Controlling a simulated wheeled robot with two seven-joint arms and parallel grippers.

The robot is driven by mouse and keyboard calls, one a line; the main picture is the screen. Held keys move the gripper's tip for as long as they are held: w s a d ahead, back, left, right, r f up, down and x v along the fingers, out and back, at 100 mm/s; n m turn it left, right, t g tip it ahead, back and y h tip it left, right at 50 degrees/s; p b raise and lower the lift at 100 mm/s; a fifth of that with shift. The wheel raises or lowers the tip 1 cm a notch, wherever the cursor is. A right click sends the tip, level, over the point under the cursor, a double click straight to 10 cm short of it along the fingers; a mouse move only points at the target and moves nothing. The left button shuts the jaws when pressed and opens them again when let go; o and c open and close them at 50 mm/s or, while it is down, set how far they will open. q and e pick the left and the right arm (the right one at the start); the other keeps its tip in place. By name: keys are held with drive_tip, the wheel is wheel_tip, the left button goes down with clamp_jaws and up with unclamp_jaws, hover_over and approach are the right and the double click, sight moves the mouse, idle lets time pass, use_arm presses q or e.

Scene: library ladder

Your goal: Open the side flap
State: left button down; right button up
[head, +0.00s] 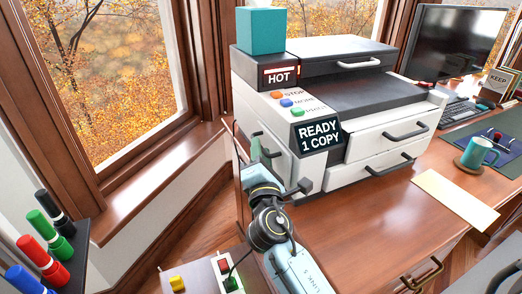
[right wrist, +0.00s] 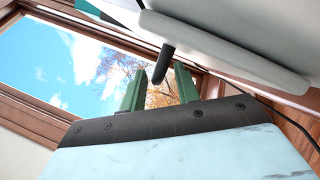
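The side flap (head: 277,163) is a pale panel on the left side of the white copier (head: 345,159), and it looks closed. My right gripper (head: 256,148) is beside it, at its outer face. In the right wrist view, the two green fingers of my right gripper (right wrist: 158,72) stand apart. A dark handle (right wrist: 164,62) sticks out from a pale panel (right wrist: 225,45) and its end shows between the fingers. I see a gap on each side of it. In the head view the gripper partly hides the handle and flap. My left gripper is not in view.
A teal box (head: 262,31) stands on the copier. A window ledge (head: 160,185) lies to the left. Markers (head: 45,235) stand in a dark rack at the lower left. A cream sheet (head: 455,199) and a teal mug (head: 478,153) are on the desk to the right.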

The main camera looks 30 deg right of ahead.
drive_tip(key=shift+w+d, duration=0.1)
drive_tip(key=shift+w, duration=0.15)
clamp_jaws()
